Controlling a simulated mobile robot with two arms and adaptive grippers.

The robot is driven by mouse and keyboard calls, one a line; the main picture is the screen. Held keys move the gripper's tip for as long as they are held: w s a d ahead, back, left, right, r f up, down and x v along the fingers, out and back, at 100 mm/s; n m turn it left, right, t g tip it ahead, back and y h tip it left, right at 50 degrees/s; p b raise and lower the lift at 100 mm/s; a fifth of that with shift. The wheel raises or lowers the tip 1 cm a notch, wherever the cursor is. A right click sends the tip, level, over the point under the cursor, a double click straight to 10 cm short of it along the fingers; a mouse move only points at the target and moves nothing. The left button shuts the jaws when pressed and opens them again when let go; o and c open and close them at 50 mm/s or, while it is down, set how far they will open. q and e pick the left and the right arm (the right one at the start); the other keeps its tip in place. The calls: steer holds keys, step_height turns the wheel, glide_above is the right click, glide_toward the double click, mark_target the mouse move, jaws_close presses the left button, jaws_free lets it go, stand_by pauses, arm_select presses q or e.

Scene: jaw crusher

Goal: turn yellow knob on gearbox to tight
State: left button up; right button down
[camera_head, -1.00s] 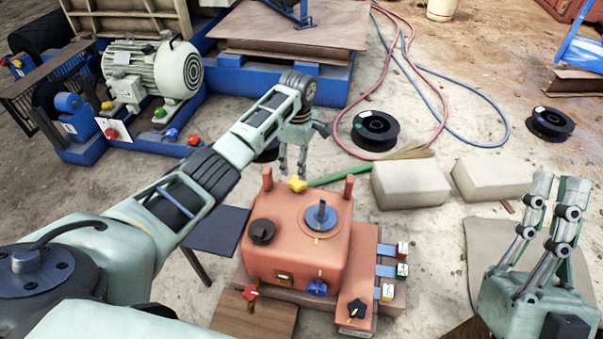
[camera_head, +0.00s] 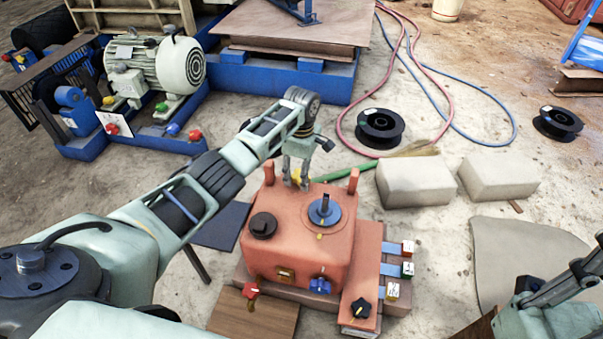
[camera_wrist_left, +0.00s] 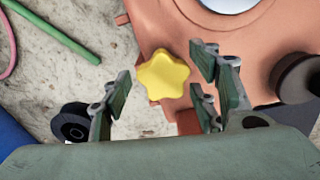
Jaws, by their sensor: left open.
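The orange gearbox (camera_head: 285,265) stands in the middle of the head view, with several knobs on it. The yellow star-shaped knob (camera_wrist_left: 163,76) is at its far edge. In the head view the knob (camera_head: 297,176) is partly hidden behind my left fingers. My left gripper (camera_head: 295,185) is open and points down at the knob. In the left wrist view my left gripper (camera_wrist_left: 160,98) has its fingers on either side of the knob, which lies slightly beyond the fingertips; I cannot tell whether they touch it. My right gripper shows only in part at the lower right edge.
On the gearbox are a black knob (camera_head: 263,225), a blue dial (camera_head: 324,211), a red knob (camera_head: 251,291) and two upright orange posts. Two pale blocks (camera_head: 417,182) and a black spool (camera_head: 380,128) lie behind it to the right. A green rod lies just behind the gearbox.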

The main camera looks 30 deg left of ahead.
arm_select(q)
steer(key=shift+r, duration=0.1)
steer(key=c, duration=1.1)
